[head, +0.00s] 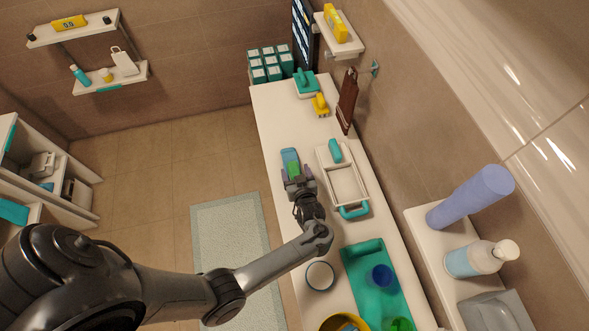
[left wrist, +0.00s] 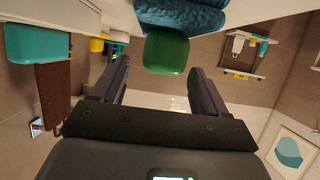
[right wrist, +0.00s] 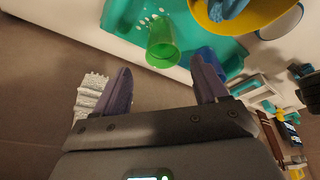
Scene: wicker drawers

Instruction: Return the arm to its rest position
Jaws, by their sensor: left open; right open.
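My left arm reaches in from the lower left of the head view. Its gripper (head: 298,180) is over the white counter (head: 281,118), close to a blue item with a green part (head: 291,160). In the left wrist view my left gripper (left wrist: 160,80) is open. The green block-like part (left wrist: 166,53) shows between and beyond the fingertips, with a dark blue item behind it. I cannot tell whether the fingers touch it. In the right wrist view my right gripper (right wrist: 163,80) is open and empty. It does not show in the head view.
A white caddy with teal handles (head: 346,187) stands right of the left gripper. A teal tray (head: 356,258) holds a blue cup (head: 382,277) and a green cup (right wrist: 162,45). A yellow bowl (right wrist: 207,14) is beside it. Floor left of the counter is open.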

